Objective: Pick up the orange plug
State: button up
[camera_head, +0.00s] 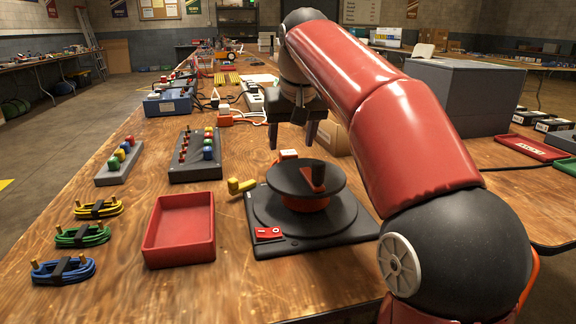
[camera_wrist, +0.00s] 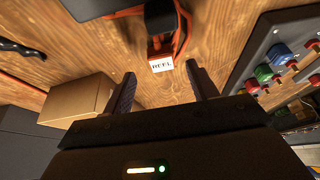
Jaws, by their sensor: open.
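My gripper (camera_head: 291,140) is open and empty, pointing down above the table behind the black reel (camera_head: 305,181). Its two fingers also show apart in the wrist view (camera_wrist: 162,90). A small orange and white piece (camera_head: 288,154) lies just behind the reel, below my fingers. In the wrist view it shows as a white tag (camera_wrist: 162,64) reading "REEL", with orange parts and a black piece around it, ahead of the fingertips and not touched. An orange object (camera_head: 225,119) lies farther back beside a white power strip (camera_head: 255,98). I cannot tell which orange piece is the plug.
A red tray (camera_head: 181,229) and a yellow plug-like piece (camera_head: 241,186) lie left of the reel. A block with coloured knobs (camera_head: 196,157) stands behind them. A cardboard box (camera_wrist: 78,100) stands close to my gripper. A large grey box (camera_head: 463,92) stands at the right.

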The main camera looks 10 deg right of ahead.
aim_at(289, 152)
jog(key=b+x, duration=0.1)
jog(key=x, duration=0.4)
jog(key=shift+w+b, duration=0.15)
jog(key=shift+b, duration=0.15)
jog(key=shift+r, duration=0.1)
jog(key=c, duration=1.1)
notch_tip(289, 152, up, 20)
jog(key=p, duration=1.1)
